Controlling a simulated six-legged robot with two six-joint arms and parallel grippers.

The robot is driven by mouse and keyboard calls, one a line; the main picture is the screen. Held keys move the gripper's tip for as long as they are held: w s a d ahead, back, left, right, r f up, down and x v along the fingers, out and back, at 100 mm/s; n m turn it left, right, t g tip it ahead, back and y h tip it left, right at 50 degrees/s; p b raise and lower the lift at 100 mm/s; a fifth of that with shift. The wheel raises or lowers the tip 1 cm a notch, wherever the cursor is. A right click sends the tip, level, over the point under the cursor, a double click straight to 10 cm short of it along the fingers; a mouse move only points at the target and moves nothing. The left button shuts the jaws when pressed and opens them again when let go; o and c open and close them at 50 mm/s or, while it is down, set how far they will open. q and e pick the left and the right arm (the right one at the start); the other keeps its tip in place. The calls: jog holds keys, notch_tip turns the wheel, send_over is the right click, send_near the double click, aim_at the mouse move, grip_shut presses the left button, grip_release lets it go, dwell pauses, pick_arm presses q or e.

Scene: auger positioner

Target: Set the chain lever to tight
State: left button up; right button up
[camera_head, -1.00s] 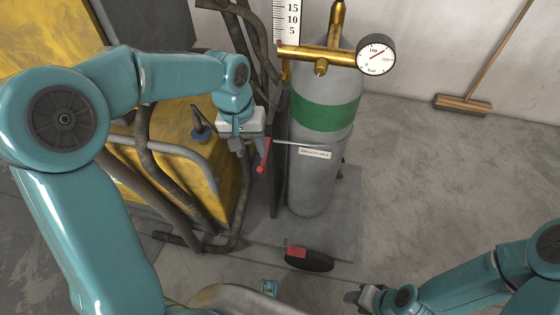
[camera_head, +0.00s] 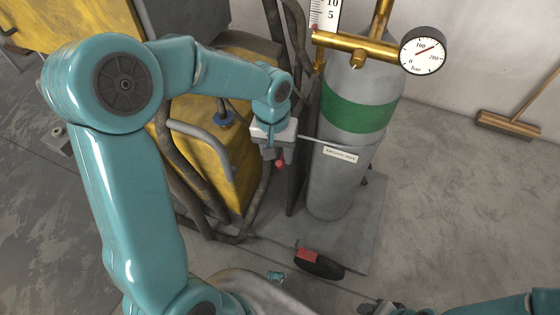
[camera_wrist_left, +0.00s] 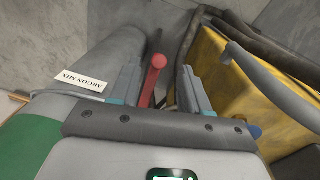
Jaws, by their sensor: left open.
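The red chain lever (camera_head: 280,164) shows beside the grey gas cylinder (camera_head: 334,185) in the head view, mostly hidden by my left gripper (camera_head: 277,154). In the left wrist view the lever (camera_wrist_left: 150,84), with its round knob, stands between the two open fingers of my left gripper (camera_wrist_left: 158,80). I cannot tell whether a finger touches it. A thin grey strap or chain (camera_head: 318,139) runs from near the gripper across the cylinder's front. My right gripper (camera_head: 372,307) shows only in part at the bottom edge, and its fingers are unclear.
A brass valve with a round gauge (camera_head: 423,51) tops the cylinder. A yellow machine (camera_head: 215,160) with dark hoses (camera_head: 185,180) stands close on the left. A black and red pedal-like piece (camera_head: 320,264) lies in front. Open floor is on the right, with a broom (camera_head: 508,124).

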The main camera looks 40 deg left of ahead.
aim_at(279, 161)
pick_arm(q)
notch_tip(279, 161, down, 3)
jog(key=shift+r, duration=0.2)
jog(key=shift+w+d+f, duration=0.1)
jog(key=shift+f, duration=0.3)
grip_shut()
jog(key=shift+b, duration=0.3)
